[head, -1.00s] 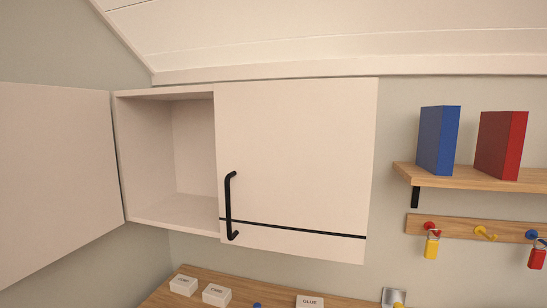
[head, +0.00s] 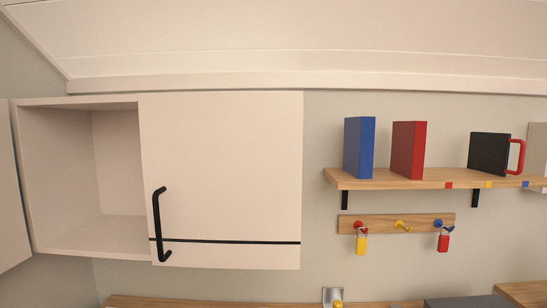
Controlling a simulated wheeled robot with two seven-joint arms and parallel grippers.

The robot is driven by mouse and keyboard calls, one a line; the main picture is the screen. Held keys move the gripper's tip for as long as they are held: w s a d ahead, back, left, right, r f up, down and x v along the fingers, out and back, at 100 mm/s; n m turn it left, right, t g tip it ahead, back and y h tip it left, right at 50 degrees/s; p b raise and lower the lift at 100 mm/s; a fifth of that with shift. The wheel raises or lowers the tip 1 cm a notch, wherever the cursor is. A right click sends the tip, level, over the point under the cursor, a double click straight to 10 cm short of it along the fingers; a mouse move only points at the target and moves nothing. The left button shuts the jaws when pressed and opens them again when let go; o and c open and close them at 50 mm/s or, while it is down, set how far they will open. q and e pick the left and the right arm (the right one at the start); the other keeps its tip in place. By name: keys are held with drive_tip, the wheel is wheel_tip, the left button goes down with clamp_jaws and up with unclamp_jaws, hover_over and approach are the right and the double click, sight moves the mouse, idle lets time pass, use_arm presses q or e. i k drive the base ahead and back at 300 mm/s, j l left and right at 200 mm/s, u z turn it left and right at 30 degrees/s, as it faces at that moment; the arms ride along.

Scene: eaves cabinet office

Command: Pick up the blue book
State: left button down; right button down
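The blue book (head: 359,148) stands upright on the wooden wall shelf (head: 400,180), near its left end. A red book (head: 408,150) stands upright to its right, with a gap between them. Neither of my grippers shows in the head view.
A white wall cabinet (head: 222,180) is left of the shelf; its left compartment is open and looks empty. Below, a hook rail (head: 385,224) holds yellow and red padlocks. A sloped ceiling is above.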

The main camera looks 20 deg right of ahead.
sight(359, 132)
drive_tip(key=l+z, duration=0.5)
drive_tip(key=z, duration=0.2)
drive_tip(key=l+z, duration=0.35)
drive_tip(key=k+j, duration=0.05)
drive_tip(key=j, duration=0.05)
